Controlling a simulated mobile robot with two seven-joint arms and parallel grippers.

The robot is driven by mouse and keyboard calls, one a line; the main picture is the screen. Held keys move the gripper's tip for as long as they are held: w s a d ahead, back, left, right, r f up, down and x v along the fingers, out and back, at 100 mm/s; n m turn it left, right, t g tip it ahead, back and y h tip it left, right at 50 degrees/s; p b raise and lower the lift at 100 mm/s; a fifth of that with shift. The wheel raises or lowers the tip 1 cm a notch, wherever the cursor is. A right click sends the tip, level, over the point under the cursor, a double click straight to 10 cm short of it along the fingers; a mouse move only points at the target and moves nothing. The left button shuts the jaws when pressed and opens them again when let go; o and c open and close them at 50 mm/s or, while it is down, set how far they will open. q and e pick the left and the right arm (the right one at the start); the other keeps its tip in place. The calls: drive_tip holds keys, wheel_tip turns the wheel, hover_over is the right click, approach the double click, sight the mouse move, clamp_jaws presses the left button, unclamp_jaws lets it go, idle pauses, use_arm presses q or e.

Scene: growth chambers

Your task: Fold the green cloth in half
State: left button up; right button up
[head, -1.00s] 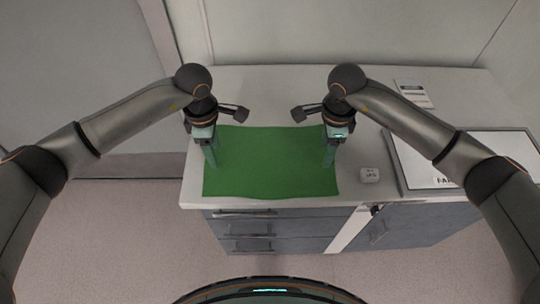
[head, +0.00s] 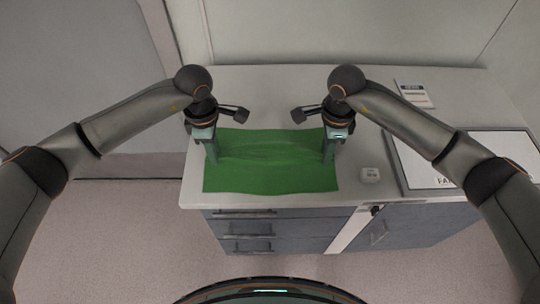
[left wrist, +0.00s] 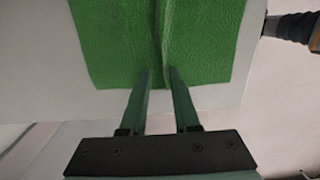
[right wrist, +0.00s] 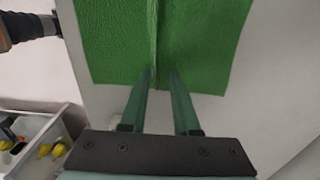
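The green cloth (head: 270,178) lies on the white worktop. A low ridge runs across it between my two grippers. My left gripper (head: 213,155) points down at the cloth's left edge. In the left wrist view, its fingers (left wrist: 160,72) stand apart with the ridge of cloth (left wrist: 110,40) rising between their tips. My right gripper (head: 327,155) points down at the right edge. In the right wrist view, its fingers (right wrist: 162,72) are also apart, with the ridge (right wrist: 205,40) between the tips. Whether the fingers touch the ridge is hard to tell.
A small white labelled block (head: 370,175) sits right of the cloth. A dark-rimmed white panel (head: 415,183) lies further right, and a printed card (head: 414,93) behind it. The worktop (head: 270,90) behind the cloth is clear. A bin with yellow items (right wrist: 40,150) shows in the right wrist view.

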use_arm(q)
drive_tip(key=c, duration=0.4)
use_arm(e)
drive_tip(key=c, duration=0.4)
use_arm(q)
clamp_jaws()
use_arm(e)
clamp_jaws()
use_arm(q)
drive_tip(key=shift+r, duration=0.1)
use_arm(e)
drive_tip(key=shift+r, duration=0.1)
